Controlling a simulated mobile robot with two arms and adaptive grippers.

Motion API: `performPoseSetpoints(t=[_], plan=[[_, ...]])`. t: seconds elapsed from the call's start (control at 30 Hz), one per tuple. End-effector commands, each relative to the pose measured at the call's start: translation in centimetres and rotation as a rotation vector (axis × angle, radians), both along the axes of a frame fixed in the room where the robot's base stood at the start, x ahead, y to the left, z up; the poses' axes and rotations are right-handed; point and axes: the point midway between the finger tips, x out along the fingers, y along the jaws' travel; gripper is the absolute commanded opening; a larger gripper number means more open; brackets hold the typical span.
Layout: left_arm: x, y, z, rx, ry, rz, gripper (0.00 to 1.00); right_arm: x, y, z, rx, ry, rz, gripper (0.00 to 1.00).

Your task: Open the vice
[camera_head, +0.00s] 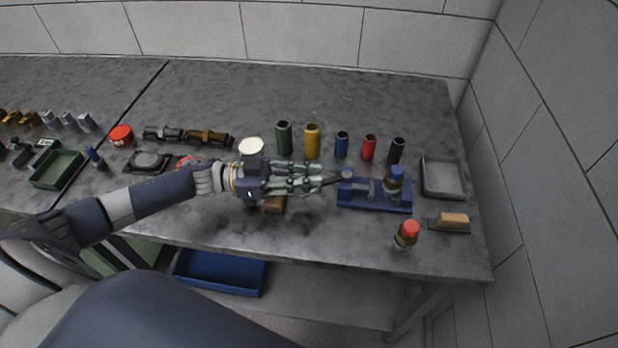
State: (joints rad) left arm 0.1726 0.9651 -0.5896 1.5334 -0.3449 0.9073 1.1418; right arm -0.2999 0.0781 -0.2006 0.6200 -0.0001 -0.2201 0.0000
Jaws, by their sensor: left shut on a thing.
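The blue vice (374,199) stands on the grey bench right of centre. A small bottle with a blue cap (396,174) stands upright at the right part of the vice; I cannot tell whether the jaws touch it. A thin dark handle (338,178) with a round knob is at the vice's left end. My left gripper (320,182) reaches in from the left and is shut on the handle, its fingertips just left of the vice body. The fingers hide part of the handle. My right gripper is not in view.
Behind the vice stand blue (342,145), red (369,147) and black (396,150) cylinders. A grey tray (461,177) and a brush-like block (453,220) are at the right. A red-capped bottle (406,235) stands near the front edge.

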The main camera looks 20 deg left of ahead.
Motion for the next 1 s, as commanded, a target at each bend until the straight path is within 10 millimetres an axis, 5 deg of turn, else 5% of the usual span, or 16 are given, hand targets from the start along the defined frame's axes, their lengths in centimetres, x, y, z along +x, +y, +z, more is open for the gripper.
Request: performPoseSetpoints(t=[0.03,0.07,0.13,0.7,1.0], plan=[[0.1,0.3,-0.1,0.006,0.001,0.007,0.00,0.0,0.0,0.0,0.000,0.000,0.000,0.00],[0.1,0.3,-0.1,0.006,0.001,0.007,0.23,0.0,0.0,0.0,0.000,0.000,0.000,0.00],[0.1,0.3,-0.1,0.005,0.000,0.007,0.38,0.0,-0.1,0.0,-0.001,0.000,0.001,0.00],[0.1,0.4,0.1,0.003,-0.002,0.008,0.38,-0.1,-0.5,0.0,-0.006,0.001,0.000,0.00],[-1.9,5.0,-0.1,0.008,0.001,0.009,0.38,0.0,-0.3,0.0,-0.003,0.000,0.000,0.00]])
